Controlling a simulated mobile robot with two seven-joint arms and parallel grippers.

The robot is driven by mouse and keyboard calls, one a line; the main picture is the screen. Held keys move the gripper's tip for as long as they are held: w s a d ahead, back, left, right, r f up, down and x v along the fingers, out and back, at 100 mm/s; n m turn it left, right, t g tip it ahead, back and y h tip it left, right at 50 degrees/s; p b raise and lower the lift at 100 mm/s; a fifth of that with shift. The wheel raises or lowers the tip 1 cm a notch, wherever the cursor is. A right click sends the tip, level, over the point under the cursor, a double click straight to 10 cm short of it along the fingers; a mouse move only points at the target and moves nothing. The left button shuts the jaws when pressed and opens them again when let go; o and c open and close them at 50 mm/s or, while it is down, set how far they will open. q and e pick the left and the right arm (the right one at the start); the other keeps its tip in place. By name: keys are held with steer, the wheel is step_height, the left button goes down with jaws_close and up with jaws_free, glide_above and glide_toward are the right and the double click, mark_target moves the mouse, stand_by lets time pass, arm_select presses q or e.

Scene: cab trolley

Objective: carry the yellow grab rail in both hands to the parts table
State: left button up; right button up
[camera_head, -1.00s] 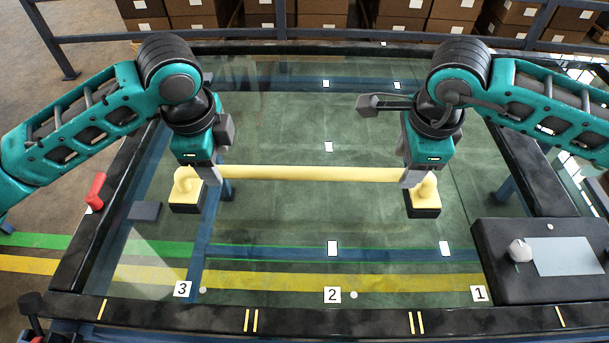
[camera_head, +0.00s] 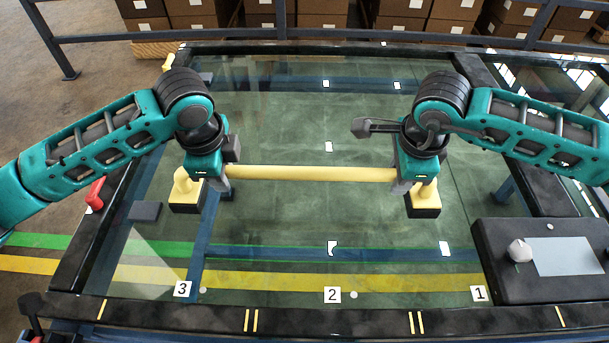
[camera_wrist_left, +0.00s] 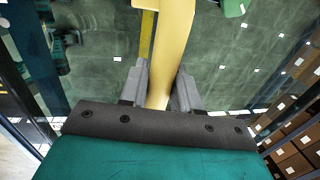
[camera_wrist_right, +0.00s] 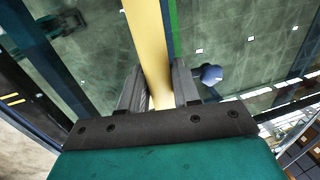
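The yellow grab rail (camera_head: 310,173) lies level across the glass-topped table (camera_head: 330,314), its two ends on yellow-and-black blocks (camera_head: 185,200) (camera_head: 423,211). My left gripper (camera_head: 222,186) is just inside the rail's left end, and my right gripper (camera_head: 400,187) just inside its right end. In the left wrist view the rail (camera_wrist_left: 168,50) runs between the two grey fingers. In the right wrist view the rail (camera_wrist_right: 150,50) also runs between the fingers. Both grippers look open around the rail; firm contact is not clear to see.
A dark console (camera_head: 540,290) with a pale pad and a grey knob stands at the right. A red handle (camera_head: 96,192) and a dark flat pad (camera_head: 145,211) are at the left. Number labels line the front edge. A blue railing and cardboard boxes stand behind.

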arm_select(q)
jaws_close()
arm_select(e)
jaws_close()
arm_select(q)
steer(key=shift+r, duration=0.1)
arm_select(e)
steer(key=shift+r, duration=0.1)
stand_by(0.5)
